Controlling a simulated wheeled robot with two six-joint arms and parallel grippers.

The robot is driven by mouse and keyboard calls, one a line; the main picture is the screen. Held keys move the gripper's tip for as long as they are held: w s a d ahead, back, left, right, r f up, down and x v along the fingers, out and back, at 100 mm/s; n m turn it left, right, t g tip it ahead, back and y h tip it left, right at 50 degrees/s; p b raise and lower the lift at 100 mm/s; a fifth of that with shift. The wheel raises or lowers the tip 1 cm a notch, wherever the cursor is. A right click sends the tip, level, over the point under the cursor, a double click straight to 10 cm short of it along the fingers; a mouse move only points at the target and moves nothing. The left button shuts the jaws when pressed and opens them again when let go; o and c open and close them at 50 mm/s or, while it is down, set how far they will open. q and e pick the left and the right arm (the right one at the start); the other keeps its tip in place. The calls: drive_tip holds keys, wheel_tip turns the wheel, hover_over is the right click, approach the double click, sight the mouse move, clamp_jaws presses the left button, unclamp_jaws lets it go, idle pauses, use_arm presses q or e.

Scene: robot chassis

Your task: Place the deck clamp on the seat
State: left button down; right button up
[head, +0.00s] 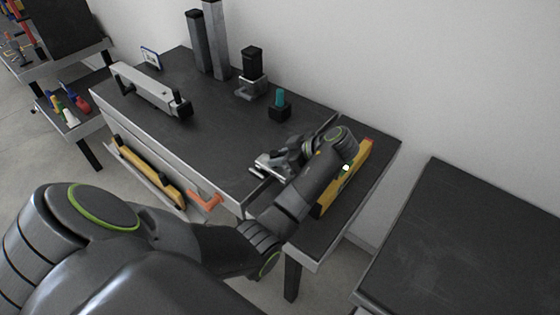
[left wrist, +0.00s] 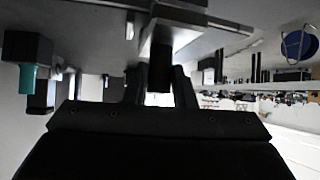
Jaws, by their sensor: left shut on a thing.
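My left gripper (head: 275,164) reaches in over the front right part of the dark workbench. It is shut on a small silvery metal piece (head: 266,171), which looks like the deck clamp and is partly hidden by the jaws. The piece is close above or on the bench top near its front edge; I cannot tell whether it touches. No seat is clearly identifiable; a grey metal bracket with a black block (head: 251,84) stands farther back. My right gripper is not in view.
A teal peg on a black block (head: 279,106) stands behind my gripper; it also shows in the left wrist view (left wrist: 27,78). A long grey beam (head: 148,87) lies left. Grey posts (head: 205,45) stand behind. A yellow level (head: 345,176) lies right, near my arm. The bench's middle is clear.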

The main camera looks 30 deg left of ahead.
use_arm(q)
drive_tip(key=shift+f, duration=0.15)
drive_tip(key=shift+f, duration=0.1)
drive_tip(key=c, duration=1.2)
unclamp_jaws()
drive_tip(key=shift+d+r, duration=0.25)
drive_tip(key=p+v, duration=0.6)
drive_tip(key=v, duration=0.5)
drive_tip(key=shift+r, duration=0.15)
drive_tip(key=shift+w+d, duration=0.1)
